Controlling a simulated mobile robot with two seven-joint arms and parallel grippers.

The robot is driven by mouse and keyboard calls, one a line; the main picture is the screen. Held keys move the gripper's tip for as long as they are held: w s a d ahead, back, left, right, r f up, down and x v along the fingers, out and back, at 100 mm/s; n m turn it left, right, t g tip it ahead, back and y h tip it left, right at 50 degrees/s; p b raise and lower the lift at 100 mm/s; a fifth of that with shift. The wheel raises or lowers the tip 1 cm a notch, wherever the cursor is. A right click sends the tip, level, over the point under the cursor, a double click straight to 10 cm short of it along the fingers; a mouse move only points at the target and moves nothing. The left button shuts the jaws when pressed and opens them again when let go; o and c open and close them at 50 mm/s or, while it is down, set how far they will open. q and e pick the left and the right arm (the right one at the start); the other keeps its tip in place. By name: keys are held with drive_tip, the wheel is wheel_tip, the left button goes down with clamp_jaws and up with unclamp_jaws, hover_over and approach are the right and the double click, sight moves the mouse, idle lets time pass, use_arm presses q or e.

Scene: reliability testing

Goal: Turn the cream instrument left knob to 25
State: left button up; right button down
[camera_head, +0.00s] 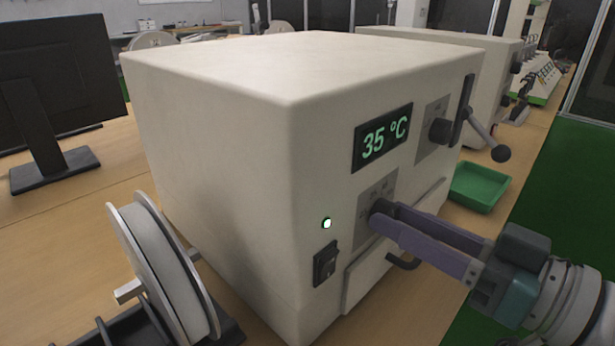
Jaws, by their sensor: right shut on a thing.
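The cream instrument (230,130) stands on the table in the middle of the view. Its display (382,138) reads 35 °C. The left knob (377,207) is dark, on a grey dial plate under the display, and is mostly hidden by my right gripper's fingers. My right gripper (380,217) comes in from the right with its purple fingers shut on this knob. A power switch (325,263) and a lit indicator (326,223) are at the front's lower left. My left gripper is not in view.
A white spool (160,270) on a dark holder stands at the front left. A monitor (55,80) stands at the back left. A green tray (480,187) lies right of the instrument. Another cream instrument (490,65) stands behind.

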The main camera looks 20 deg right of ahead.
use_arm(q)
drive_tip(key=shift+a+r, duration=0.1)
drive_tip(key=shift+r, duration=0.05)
use_arm(e)
drive_tip(key=shift+n, duration=0.3)
drive_tip(key=n+p, duration=0.1)
drive_tip(key=n, duration=0.2)
use_arm(q)
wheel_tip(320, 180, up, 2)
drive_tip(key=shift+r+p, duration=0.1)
drive_tip(key=shift+p, duration=0.6)
use_arm(e)
drive_tip(key=n, duration=0.5)
drive_tip(key=shift+n, duration=0.3)
drive_tip(key=c, duration=0.5)
unclamp_jaws()
drive_tip(key=shift+s, duration=0.15)
